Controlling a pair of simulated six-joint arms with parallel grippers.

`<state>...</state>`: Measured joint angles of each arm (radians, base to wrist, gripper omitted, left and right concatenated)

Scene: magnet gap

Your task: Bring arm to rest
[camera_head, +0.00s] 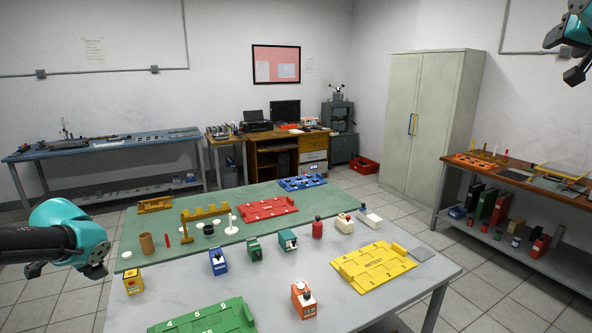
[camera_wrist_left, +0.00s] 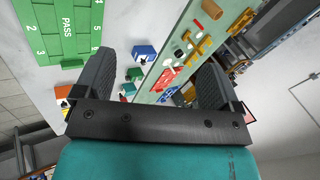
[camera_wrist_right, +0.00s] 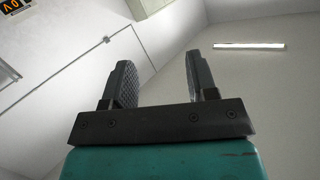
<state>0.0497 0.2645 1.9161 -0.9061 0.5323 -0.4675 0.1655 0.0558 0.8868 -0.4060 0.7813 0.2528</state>
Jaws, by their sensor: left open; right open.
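My right gripper (camera_head: 566,58) is high at the top right corner of the head view, in front of the wall and clear of the table. In the right wrist view its two fingers (camera_wrist_right: 158,70) stand apart with only wall and ceiling between them. My left gripper (camera_head: 66,269) is at the left, beside the table's left edge; the arm's teal wrist partly hides it. In the left wrist view its fingers (camera_wrist_left: 158,68) are apart and nothing is between the pads; the tabletop lies beyond. Neither gripper touches an object.
The grey table (camera_head: 270,292) with a green mat (camera_head: 190,215) holds a green tray (camera_head: 208,318), yellow tray (camera_head: 374,267), red tray (camera_head: 266,209), blue tray (camera_head: 301,183) and several small coloured blocks. A side bench (camera_head: 520,177) stands right. Air around the right gripper is free.

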